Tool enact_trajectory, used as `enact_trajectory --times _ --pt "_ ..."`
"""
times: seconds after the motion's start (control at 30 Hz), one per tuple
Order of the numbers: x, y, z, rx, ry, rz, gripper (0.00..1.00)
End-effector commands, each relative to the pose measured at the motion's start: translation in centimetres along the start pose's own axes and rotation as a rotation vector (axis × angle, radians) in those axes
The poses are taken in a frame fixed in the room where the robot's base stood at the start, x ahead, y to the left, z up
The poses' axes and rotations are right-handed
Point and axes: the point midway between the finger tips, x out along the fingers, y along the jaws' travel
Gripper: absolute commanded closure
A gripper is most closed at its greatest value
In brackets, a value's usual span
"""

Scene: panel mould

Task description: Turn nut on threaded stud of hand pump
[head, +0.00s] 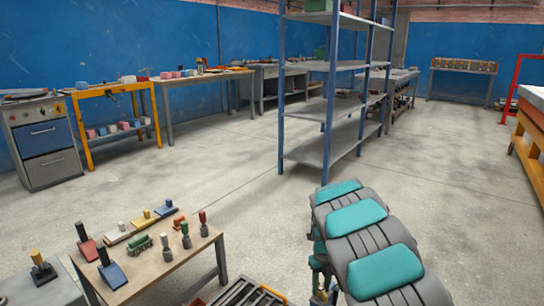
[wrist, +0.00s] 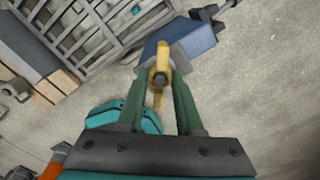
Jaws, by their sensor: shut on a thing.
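In the wrist view, my gripper (wrist: 161,84) has its two green fingers closed on a yellow nut (wrist: 162,60) with narrow wings. Behind the nut is a blue body with a pale grey face, apparently the hand pump (wrist: 196,40). A dark grey part joins it at the upper right. The fingers hide the sides of the nut, and the thread is not visible. In the head view, my arm reaches down at the lower right and the gripper is hidden.
A slatted grey crate (head: 236,292) stands at the bottom of the head view. It also seems to show in the wrist view (wrist: 62,32). A low table (head: 181,254) with several small tools is to the left. A blue-posted shelf (head: 281,95) stands beyond open floor.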

Motion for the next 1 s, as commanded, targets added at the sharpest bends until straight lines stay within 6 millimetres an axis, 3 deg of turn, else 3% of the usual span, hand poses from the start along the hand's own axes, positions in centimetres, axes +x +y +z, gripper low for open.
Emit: enact_trajectory --times 0.3,0.6,0.87,0.9,1.0 --pt "-0.07 -0.01 0.05 0.022 -0.002 0.0 1.0" --pt "-0.08 -0.13 -0.02 0.284 -0.001 -0.002 1.0" --pt "-0.05 -0.02 -0.03 0.315 0.0 0.0 1.0" --pt "-0.05 -0.01 -0.02 0.314 0.0 0.0 0.63" --pt "-0.05 -0.01 -0.01 0.313 0.0 0.0 0.52"
